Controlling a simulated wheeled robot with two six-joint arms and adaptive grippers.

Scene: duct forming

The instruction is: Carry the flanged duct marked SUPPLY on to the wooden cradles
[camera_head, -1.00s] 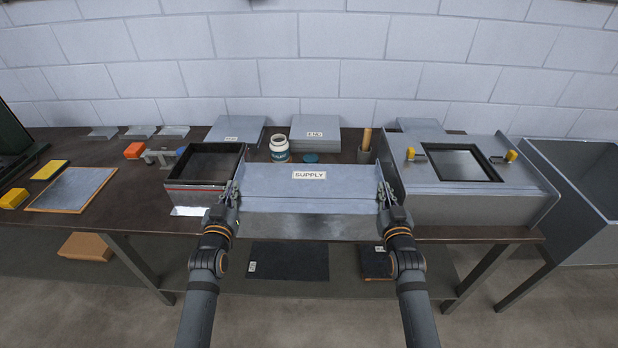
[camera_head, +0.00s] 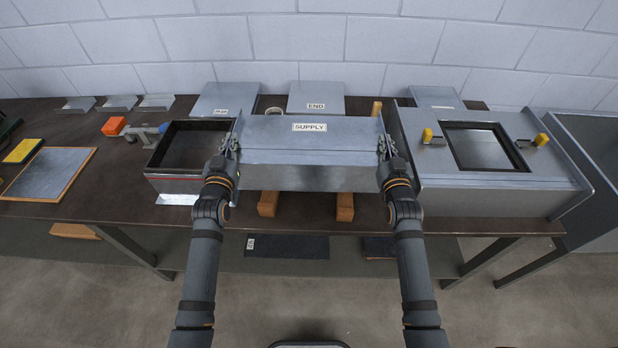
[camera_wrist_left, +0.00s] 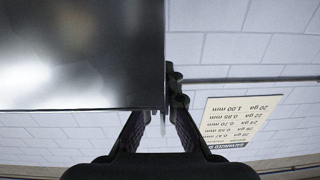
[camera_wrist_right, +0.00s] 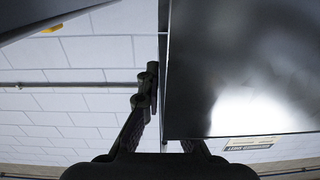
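The grey flanged duct marked SUPPLY (camera_head: 310,155) is held up between my two grippers over the middle of the bench. My left gripper (camera_head: 229,148) is shut on its left end flange; the flange edge shows between the fingers in the left wrist view (camera_wrist_left: 164,115). My right gripper (camera_head: 386,148) is shut on the right end flange, which also shows in the right wrist view (camera_wrist_right: 163,110). Two wooden cradles, one at left (camera_head: 268,204) and one at right (camera_head: 345,207), stick out below the duct's front. Their rear parts are hidden by the duct. Contact between duct and cradles cannot be told.
An open dark-rimmed box (camera_head: 165,180) stands close to the duct's left end. A large grey duct with a square opening (camera_head: 430,195) and yellow clamps stands close on the right. Sheets marked END (camera_head: 316,92) lie behind. The bench's front strip is clear.

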